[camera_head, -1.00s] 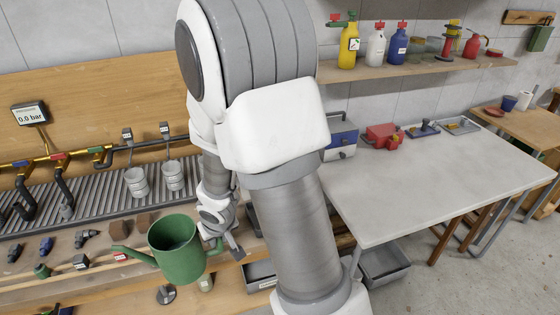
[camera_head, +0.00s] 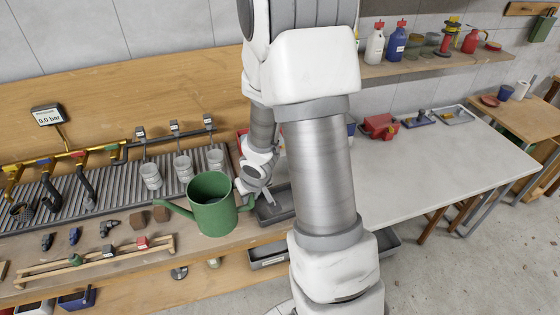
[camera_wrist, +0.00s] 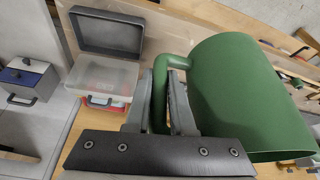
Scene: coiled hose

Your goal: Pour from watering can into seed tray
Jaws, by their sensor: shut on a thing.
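The green watering can (camera_head: 213,205) is held over the front of the wooden bench in the head view, roughly upright, with its opening up and its spout pointing left. My gripper (camera_head: 246,196) is at the can's right side. In the wrist view, my gripper's fingers (camera_wrist: 160,92) are shut around the can's handle (camera_wrist: 162,112), and the can's body (camera_wrist: 245,100) fills the right side. I cannot see what is inside the can. A grey tray (camera_head: 272,216) sits to the right of the can, partly hidden by my arm; I cannot tell whether it is the seed tray.
Metal cups (camera_head: 183,168) stand on a ribbed rack (camera_head: 100,190) behind the can. Hose fittings (camera_head: 107,227) and a wooden rail (camera_head: 95,262) lie to its left. A pale table (camera_head: 440,165) at right is largely clear, with a red box (camera_head: 378,126) at its back edge.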

